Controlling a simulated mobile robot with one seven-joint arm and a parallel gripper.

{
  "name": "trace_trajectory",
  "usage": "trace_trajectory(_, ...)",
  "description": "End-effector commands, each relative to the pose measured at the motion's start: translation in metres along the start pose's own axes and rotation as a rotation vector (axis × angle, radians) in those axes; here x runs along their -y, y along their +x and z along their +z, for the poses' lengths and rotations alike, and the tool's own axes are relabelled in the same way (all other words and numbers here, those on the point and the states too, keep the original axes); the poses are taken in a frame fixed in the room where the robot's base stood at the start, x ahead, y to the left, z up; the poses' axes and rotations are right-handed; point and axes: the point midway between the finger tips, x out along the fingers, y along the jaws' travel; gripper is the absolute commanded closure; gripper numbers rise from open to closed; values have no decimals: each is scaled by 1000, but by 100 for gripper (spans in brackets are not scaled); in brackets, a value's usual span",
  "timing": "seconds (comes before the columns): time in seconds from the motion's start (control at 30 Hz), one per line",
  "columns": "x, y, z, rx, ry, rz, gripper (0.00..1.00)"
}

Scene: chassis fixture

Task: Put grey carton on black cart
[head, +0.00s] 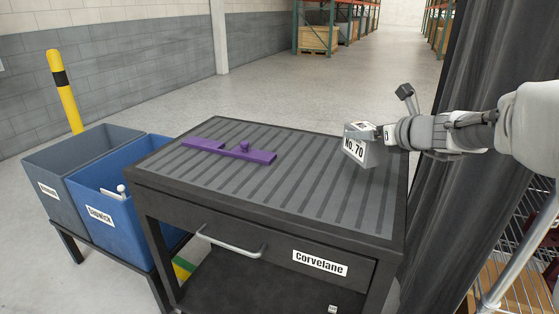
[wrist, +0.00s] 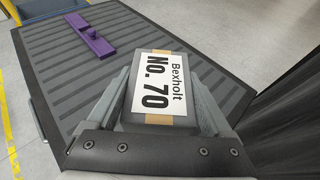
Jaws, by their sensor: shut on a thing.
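The grey carton (head: 358,149) carries a white "No. 70" label and is over the right part of the black cart's top. In the wrist view the carton (wrist: 182,65) sits between both fingers, with brown tape at its ends. My gripper (head: 377,134) is shut on it. The carton looks slightly tilted in the head view; I cannot tell whether its underside touches the cart. The black cart (head: 300,205) has a ribbed grey top, a drawer with a handle and a "Corvelane" label. It also shows in the wrist view (wrist: 65,75).
A purple fixture piece (head: 230,151) lies on the left part of the cart top. A grey bin (head: 50,205) and a blue bin (head: 105,225) stand left of the cart. A dark curtain (head: 440,170) hangs close on the right. The cart top's front middle is clear.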

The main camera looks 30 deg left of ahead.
Motion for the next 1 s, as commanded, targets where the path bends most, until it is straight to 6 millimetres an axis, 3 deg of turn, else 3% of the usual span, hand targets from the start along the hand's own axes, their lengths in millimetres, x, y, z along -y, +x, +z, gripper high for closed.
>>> trace_trajectory(0.13, -2, 4, -4, 1, 2, -4, 93)
trace_trajectory(0.73, -3, 37, -84, -1, 1, -3, 93)
trace_trajectory(1.0, -2, 39, -88, 1, 0, -5, 93)
